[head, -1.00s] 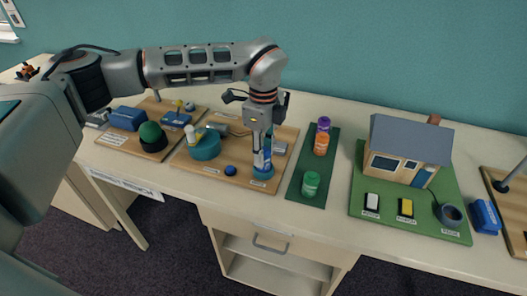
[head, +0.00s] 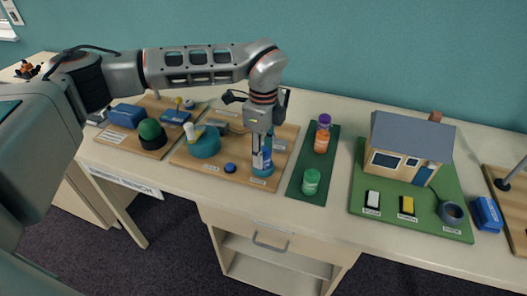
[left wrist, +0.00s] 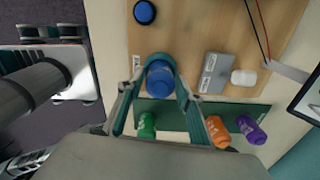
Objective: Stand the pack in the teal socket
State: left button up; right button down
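The pack (head: 266,154) is an upright blue cylinder with a white label. It stands at the teal socket (head: 263,172), at the front right corner of a wooden board. In the left wrist view the pack (left wrist: 160,79) shows end-on, with a teal rim around its far side. My left gripper (head: 262,150) points down over it, one finger on each side, and looks shut on it. The fingers also show in the left wrist view (left wrist: 159,88). How deep the pack sits is partly hidden. My right gripper is not in view.
A blue knob (head: 230,168) and a teal round holder (head: 205,146) are to the left. A model house (head: 408,148) stands further right.

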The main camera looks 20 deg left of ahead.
aim_at(263, 149)
pick_arm(q)
jog(key=shift+r+p, duration=0.75)
jog(key=shift+r, duration=0.55)
jog(key=shift+r+p, duration=0.45)
jog(key=shift+r, duration=0.45)
jog(key=shift+r+p, duration=1.4)
jog(key=shift+r, duration=1.9)
